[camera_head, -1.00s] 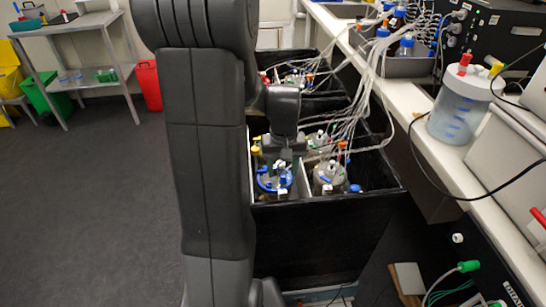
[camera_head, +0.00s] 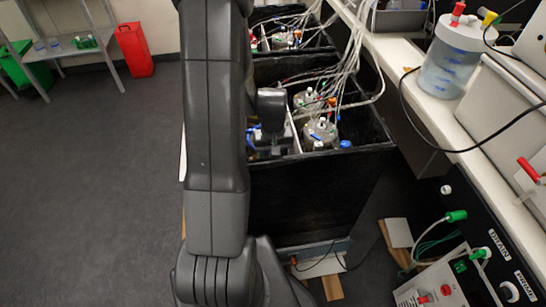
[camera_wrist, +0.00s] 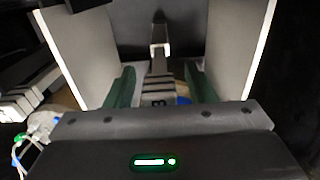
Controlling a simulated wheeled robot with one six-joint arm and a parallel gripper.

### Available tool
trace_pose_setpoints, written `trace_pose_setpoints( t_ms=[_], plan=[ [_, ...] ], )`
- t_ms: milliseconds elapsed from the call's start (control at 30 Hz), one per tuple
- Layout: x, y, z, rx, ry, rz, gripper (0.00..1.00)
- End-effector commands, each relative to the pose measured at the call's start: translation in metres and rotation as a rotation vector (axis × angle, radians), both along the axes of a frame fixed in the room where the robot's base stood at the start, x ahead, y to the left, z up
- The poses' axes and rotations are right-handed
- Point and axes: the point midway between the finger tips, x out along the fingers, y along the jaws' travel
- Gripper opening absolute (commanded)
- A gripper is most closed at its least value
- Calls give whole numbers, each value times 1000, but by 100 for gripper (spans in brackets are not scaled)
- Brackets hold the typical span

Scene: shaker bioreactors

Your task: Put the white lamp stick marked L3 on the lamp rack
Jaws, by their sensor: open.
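In the wrist view, my gripper (camera_wrist: 162,76) has its two dark green fingers apart, one on each side of a narrow grey-white stick (camera_wrist: 159,66). The stick points away from me, with a pale tip at its far end and dark marks near its base. One mark looks like a 3 or a B, so I cannot tell surely that it is L3. I see no clear contact between fingers and stick. In the head view, my arm hides most of the gripper at the black box. I cannot make out the lamp rack.
White panels (camera_wrist: 78,55) stand close on both sides of the fingers. The black box (camera_head: 305,195) holds lidded vessels (camera_head: 320,133) with tubes. White tubing (camera_head: 352,45) hangs over it. A bench (camera_head: 430,105) runs along the right; open floor (camera_head: 90,190) lies left.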

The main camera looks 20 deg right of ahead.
Motion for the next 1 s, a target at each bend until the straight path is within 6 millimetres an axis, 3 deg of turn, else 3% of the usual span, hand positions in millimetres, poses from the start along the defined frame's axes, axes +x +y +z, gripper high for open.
trace_pose_setpoints(
  t_ms=[333,600,1000],
  plan=[
    [0,0,-4,0,0,0,49],
    [0,0,-3,0,0,0,0],
    [0,0,4,0,0,0,0]
  ],
)
